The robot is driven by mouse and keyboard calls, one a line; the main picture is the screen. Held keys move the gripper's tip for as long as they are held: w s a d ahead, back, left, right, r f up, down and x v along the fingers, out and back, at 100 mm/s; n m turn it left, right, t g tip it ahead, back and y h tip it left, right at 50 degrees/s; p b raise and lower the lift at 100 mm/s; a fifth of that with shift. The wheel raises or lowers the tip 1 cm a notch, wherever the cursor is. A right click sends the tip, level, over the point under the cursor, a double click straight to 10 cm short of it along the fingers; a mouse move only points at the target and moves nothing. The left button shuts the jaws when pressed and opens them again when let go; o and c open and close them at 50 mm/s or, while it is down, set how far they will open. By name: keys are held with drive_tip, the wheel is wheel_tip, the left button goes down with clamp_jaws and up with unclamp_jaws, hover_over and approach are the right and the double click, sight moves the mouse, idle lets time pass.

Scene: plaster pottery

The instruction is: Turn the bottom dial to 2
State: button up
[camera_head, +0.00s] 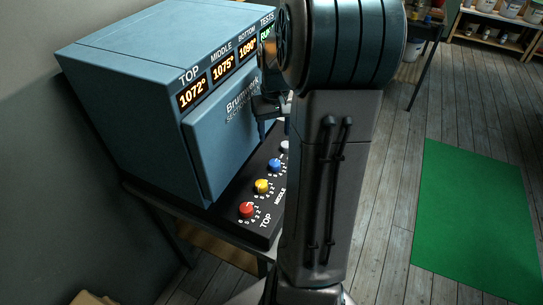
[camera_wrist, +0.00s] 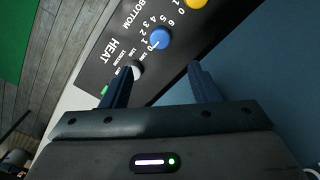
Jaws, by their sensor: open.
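The bottom dial is the blue knob (camera_wrist: 160,38) beside the BOTTOM label on the black control panel (camera_wrist: 112,48). Its white pointer mark appears to face the 0 end of its printed scale. In the head view the blue dial (camera_head: 275,165) sits between the yellow dial and a pale knob. My gripper (camera_wrist: 160,78) is open and empty, its dark blue fingers spread apart. In the wrist view the blue dial appears beyond the gap between the fingertips, apart from them. In the head view my gripper (camera_head: 268,108) is above the panel, in front of the kiln door, partly hidden by my arm.
The grey HEAT knob (camera_wrist: 133,70) is close to the left finger. The yellow dial (camera_head: 262,186) and red dial (camera_head: 247,209) share the panel. The blue kiln (camera_head: 140,60) rises behind it, showing 1072°, 1075° and 1090°. A green mat (camera_head: 478,215) lies on the floor at right.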

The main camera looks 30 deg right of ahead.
sight(274, 163)
wheel_tip(274, 163, down, 12)
drive_tip(key=shift+f+p, duration=0.1)
drive_tip(key=shift+p, duration=0.3)
drive_tip(key=c, duration=1)
